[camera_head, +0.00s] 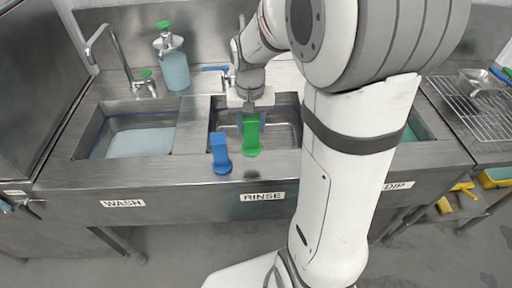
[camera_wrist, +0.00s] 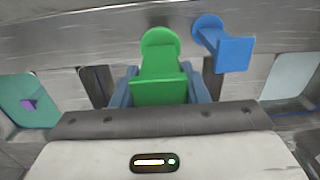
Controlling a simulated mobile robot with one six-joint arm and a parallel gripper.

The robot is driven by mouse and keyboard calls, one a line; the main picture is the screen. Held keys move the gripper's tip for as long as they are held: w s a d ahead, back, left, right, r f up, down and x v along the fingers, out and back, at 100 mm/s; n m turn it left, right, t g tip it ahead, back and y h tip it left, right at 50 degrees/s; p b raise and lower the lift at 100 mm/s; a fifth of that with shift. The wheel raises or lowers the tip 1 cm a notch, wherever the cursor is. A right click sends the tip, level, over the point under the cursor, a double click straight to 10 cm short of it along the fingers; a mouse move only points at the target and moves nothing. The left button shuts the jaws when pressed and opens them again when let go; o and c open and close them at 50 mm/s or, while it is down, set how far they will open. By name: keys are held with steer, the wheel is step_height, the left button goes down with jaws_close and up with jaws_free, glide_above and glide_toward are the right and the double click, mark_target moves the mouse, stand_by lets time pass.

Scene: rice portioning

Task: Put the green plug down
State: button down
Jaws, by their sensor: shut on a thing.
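The green plug (camera_head: 251,137) is in the grip of my gripper (camera_head: 249,116), at the front edge of the middle sink, marked RINSE. In the wrist view the green plug (camera_wrist: 161,67) sits between my two blue-grey fingers (camera_wrist: 160,92), which are shut on it. Its round end points toward the steel front ledge. I cannot tell whether it touches the ledge. A blue plug (camera_head: 220,153) stands on the ledge just left of the green one; it also shows in the wrist view (camera_wrist: 225,45), apart from my gripper.
The wash sink (camera_head: 140,143) on the left holds pale water. The dip sink (camera_head: 413,130) is partly hidden behind my arm. A soap bottle (camera_head: 174,68) and taps stand at the back. A wire rack (camera_head: 480,105) is at the right. The ledge left of the blue plug is clear.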

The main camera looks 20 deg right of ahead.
mark_target(252, 147)
step_height(252, 147, down, 7)
steer(key=shift+d+f+p, duration=0.1)
steer(key=shift+f+p, duration=0.1)
steer(key=shift+p, duration=0.25)
steer(key=shift+f, duration=0.2)
steer(key=c, duration=0.8)
jaws_free()
steer(key=shift+c, duration=0.2)
steer(key=shift+r, duration=0.1)
step_height(252, 147, up, 12)
steer(key=shift+s+r+b, duration=0.1)
steer(key=shift+b, duration=0.45)
steer(key=s+a+r+n+t, duration=0.1)
steer(key=s, duration=0.6)
steer(key=s+a+r+n+t, duration=0.1)
steer(key=s+n+t, duration=0.1)
steer(key=s, duration=0.6)
steer(key=shift+s+a+r, duration=0.15)
steer(key=shift+a+r, duration=0.15)
steer(key=shift+r, duration=0.05)
